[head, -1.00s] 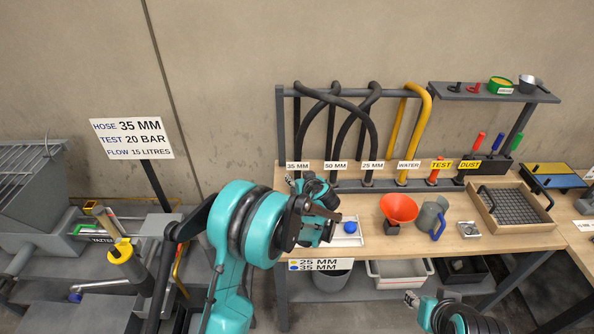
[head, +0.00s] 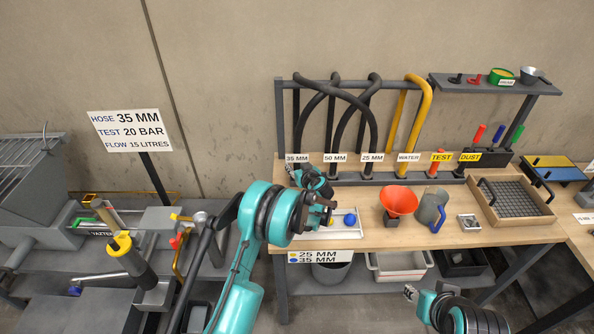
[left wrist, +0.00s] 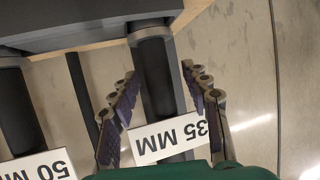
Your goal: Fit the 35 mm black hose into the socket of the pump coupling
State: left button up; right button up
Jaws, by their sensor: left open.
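The black hose (head: 297,126) behind the 35 MM label (head: 297,158) stands at the left end of the hose rack. My left gripper (head: 297,168) is at that label. In the left wrist view its open fingers (left wrist: 157,85) stand on either side of the black hose (left wrist: 155,60), with gaps showing on both sides. The 35 MM label (left wrist: 170,138) is in front of the hose there. At the left, grey fittings (head: 198,220) sit by the pump, but I cannot make out the coupling socket. My right gripper (head: 411,292) is low in front of the bench, its jaws too small to read.
Other black hoses, a yellow hose (head: 424,105) and labels share the rack. A tray with a blue cap (head: 350,219), an orange funnel (head: 398,199) and a grey jug (head: 431,209) stand on the bench. A sign (head: 129,131) reads HOSE 35 MM, TEST 20 BAR.

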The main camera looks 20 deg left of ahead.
pick_arm(q)
jog(key=shift+r, duration=0.1)
grip_shut()
